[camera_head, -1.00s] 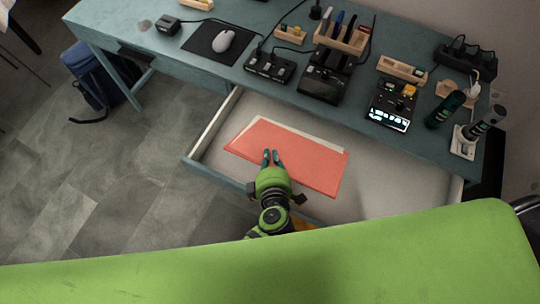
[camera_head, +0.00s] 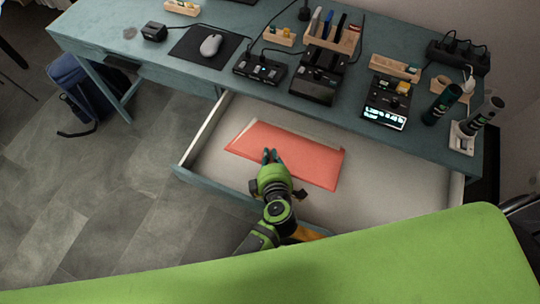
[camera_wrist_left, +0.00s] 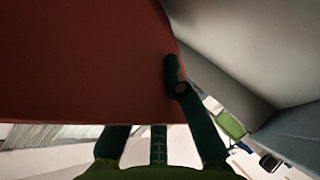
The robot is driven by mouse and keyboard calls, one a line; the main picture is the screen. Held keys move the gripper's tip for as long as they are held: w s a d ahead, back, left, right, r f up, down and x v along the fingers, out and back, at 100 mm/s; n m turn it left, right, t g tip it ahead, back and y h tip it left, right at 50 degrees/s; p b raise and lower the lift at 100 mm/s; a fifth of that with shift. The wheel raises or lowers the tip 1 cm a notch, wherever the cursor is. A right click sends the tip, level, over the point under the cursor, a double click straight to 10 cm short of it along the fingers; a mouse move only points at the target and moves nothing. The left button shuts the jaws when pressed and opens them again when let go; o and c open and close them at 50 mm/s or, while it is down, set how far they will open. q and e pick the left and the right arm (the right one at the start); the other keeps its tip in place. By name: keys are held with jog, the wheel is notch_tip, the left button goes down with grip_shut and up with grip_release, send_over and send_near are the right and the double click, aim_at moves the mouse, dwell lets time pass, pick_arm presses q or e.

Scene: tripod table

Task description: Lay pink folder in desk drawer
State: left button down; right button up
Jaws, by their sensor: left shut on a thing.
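The pink folder (camera_head: 305,158), with a pale strip along its far edge, lies roughly flat within the outline of the open desk drawer (camera_head: 395,185). Whether it touches the drawer floor I cannot tell. My left gripper (camera_head: 270,157) reaches over the drawer's front edge and is shut on the folder's near edge. In the left wrist view the folder (camera_wrist_left: 80,60) fills the upper left, dark red, with my dark green fingers at its edge. The drawer interior shows pale beyond it. My right gripper is not in view.
The blue-green desk (camera_head: 225,75) above the drawer holds a mouse (camera_head: 210,45) on a dark mat, several black devices, a pen holder (camera_head: 335,38) and dark bottles. The drawer's right part is bare. A blue backpack (camera_head: 80,90) stands on the floor at left.

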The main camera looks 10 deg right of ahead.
pick_arm(q)
jog(key=c, duration=1.2)
grip_release()
jog(key=shift+c, duration=0.2)
jog(key=shift+s, duration=0.15)
jog(key=shift+s+r, duration=0.15)
jog(key=shift+s, duration=0.15)
jog(key=v, duration=1.1)
jog(key=shift+s, duration=0.1)
